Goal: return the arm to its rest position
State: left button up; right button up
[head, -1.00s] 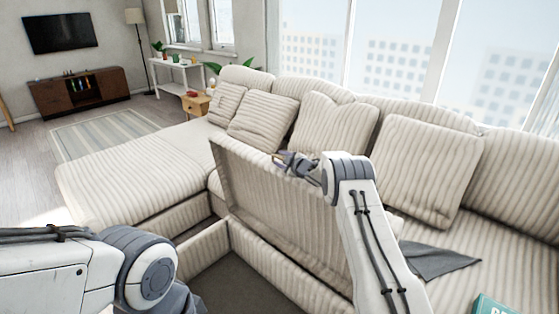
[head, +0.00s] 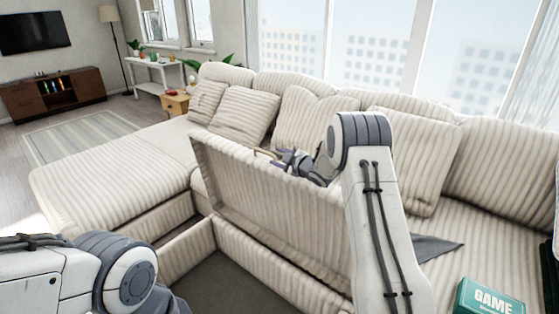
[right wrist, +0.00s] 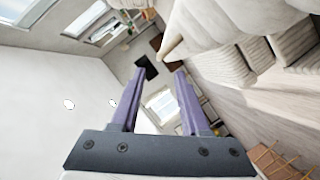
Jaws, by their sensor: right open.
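My right arm (head: 380,230) rises from the bottom right in the head view and bends over the sofa. Its gripper (head: 283,158) is small there, at the top edge of the raised striped seat panel (head: 265,195); I cannot tell whether it touches. In the right wrist view the purple fingers of the gripper (right wrist: 158,70) are apart with nothing between them. My left arm (head: 90,275) shows at the bottom left; its gripper is out of view.
The cream striped sofa (head: 110,175) fills the middle, with an open storage space (head: 235,280) below the raised panel. A grey cloth (head: 435,249) and a teal game box (head: 490,298) lie on the right seat. Cushions (head: 240,113) line the back.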

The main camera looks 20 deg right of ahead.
jog(key=shift+s+r, duration=0.1)
jog(key=shift+s, duration=0.25)
jog(key=s+a+r+m+g+h+p, duration=0.1)
jog(key=s+a+r+m+g, duration=0.15)
jog(key=s+a, duration=0.65)
jog(key=s+a+r+m+g+h, duration=0.1)
jog(key=s+a+r+m+g, duration=0.15)
jog(key=s+a, duration=0.6)
jog(key=s+a+g, duration=0.2)
jog(key=s+g, duration=0.1)
jog(key=s, duration=0.8)
jog(key=s+a+g, duration=0.2)
jog(key=s+g, duration=0.1)
jog(key=s, duration=0.9)
jog(key=s+a+f+g, duration=0.1)
jog(key=s+a+g, duration=0.1)
jog(key=s, duration=1)
jog(key=shift+s+m+g+h+p, duration=0.2)
jog(key=shift+m+g+h+p, duration=0.15)
jog(key=shift+g, duration=0.45)
